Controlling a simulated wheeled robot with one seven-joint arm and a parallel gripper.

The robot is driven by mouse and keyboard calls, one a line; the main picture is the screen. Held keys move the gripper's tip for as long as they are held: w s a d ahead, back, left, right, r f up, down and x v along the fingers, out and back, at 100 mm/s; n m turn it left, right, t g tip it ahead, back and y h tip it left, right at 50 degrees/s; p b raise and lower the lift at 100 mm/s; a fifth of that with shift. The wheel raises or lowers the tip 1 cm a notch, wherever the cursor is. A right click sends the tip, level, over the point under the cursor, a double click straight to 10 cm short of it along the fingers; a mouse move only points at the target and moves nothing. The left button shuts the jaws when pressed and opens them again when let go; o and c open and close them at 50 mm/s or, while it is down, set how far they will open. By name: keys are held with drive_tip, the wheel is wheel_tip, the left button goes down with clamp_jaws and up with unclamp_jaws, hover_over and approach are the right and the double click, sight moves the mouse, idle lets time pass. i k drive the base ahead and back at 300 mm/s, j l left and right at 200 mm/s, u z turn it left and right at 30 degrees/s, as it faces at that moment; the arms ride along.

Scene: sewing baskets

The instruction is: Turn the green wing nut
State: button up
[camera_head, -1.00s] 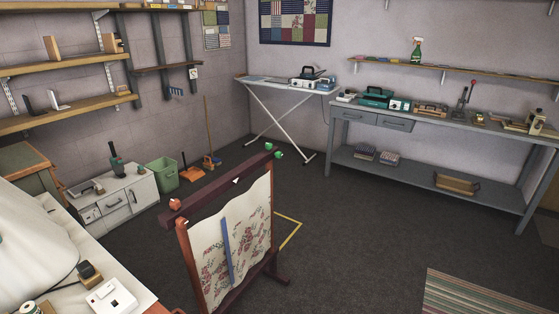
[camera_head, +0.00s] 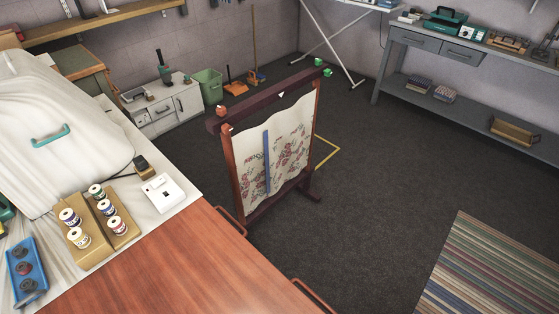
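A wooden frame stand (camera_head: 228,165) stands upright on the floor near the middle of the head view, with a floral cloth (camera_head: 290,150) stretched in it. Two small green knobs sit at the far right end of its dark top bar: one on top (camera_head: 318,62) and one at the side (camera_head: 328,72). They are too small to tell which is the green wing nut or how it is turned. An orange-red knob (camera_head: 221,111) sits at the near left end of the bar. My gripper is not in view.
A reddish wooden surface with rail handles (camera_head: 190,270) fills the near foreground. A white-covered table (camera_head: 185,195) with thread spools is at left. Grey carpet (camera_head: 390,190) is open right of the stand, up to a striped rug (camera_head: 490,265). A grey workbench (camera_head: 455,65) stands at the back right.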

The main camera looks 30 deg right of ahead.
sight(327, 72)
drive_tip(key=k+l, duration=0.2)
drive_tip(key=l, duration=0.15)
drive_tip(key=k+l+z, duration=0.1)
drive_tip(key=l, duration=0.3)
drive_tip(key=k+l, duration=0.2)
drive_tip(key=l, duration=0.15)
drive_tip(key=i+l, duration=0.1)
drive_tip(key=l, duration=0.3)
drive_tip(key=i+l+z, duration=0.15)
drive_tip(key=l, duration=0.7)
drive_tip(key=i+z, duration=0.25)
drive_tip(key=i, duration=0.6)
drive_tip(key=i+j, duration=0.25)
drive_tip(key=i, duration=0.2)
